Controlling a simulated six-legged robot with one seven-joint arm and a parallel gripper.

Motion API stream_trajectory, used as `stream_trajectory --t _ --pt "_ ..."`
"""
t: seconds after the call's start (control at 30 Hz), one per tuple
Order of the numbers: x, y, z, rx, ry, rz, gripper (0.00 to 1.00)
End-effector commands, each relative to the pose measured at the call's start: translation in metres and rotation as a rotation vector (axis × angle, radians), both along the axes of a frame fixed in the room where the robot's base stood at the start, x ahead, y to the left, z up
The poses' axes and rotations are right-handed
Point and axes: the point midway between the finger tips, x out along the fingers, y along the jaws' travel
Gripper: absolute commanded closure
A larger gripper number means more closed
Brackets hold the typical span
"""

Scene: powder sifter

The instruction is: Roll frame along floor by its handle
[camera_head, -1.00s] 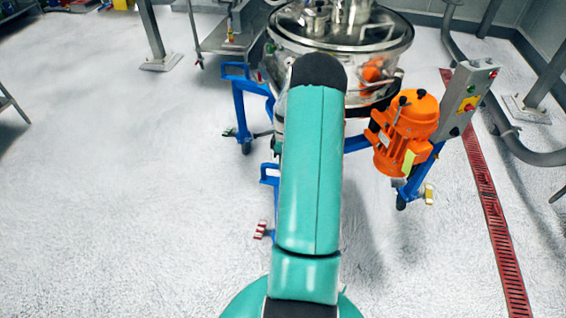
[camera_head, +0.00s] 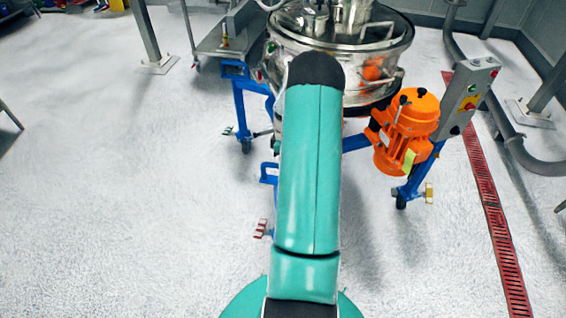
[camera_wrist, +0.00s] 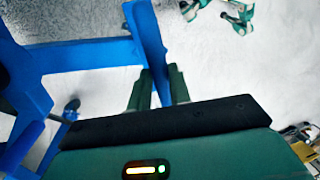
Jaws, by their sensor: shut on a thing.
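The blue wheeled frame (camera_head: 240,100) carries the steel sifter drum (camera_head: 285,70) and stands upright directly ahead of my arm in the head view. An orange motor (camera_head: 405,135) hangs on its right side. A blue handle piece (camera_head: 268,172) shows just left of my arm. In the wrist view my gripper (camera_wrist: 158,85) is shut on the blue handle (camera_wrist: 153,50), with one green finger on each side of the bar. More of the blue frame (camera_wrist: 90,56) runs to the left there. In the head view my arm hides my gripper and the frame's middle.
A red floor grate (camera_head: 490,210) runs along the right. A steel post (camera_head: 148,35) and a low steel table (camera_head: 222,42) stand behind at left. Pipes (camera_head: 515,135) and a post foot (camera_head: 530,113) are at right. The left floor is clear.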

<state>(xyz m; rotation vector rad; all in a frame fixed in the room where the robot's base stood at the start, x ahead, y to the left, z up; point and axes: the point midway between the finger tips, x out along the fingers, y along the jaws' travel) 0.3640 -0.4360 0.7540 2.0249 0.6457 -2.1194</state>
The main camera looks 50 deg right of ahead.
Motion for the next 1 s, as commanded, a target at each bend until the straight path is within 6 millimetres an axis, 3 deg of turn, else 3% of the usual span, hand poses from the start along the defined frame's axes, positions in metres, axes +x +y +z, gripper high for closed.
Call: stream_trajectory --t 0.03,0.47,0.5,0.6,1.0 --pt "0.0021 -0.0073 0.0017 -0.022 -0.014 -0.003 1.0" --pt "0.0 -0.005 0.0017 -0.023 -0.012 -0.003 1.0" --pt "0.0 -0.0051 0.0017 -0.024 -0.012 -0.003 0.76" --pt "0.0001 -0.0049 0.0016 -0.022 -0.011 -0.003 0.59" --pt "0.0017 -0.0048 0.0077 -0.014 -0.009 -0.002 0.59"
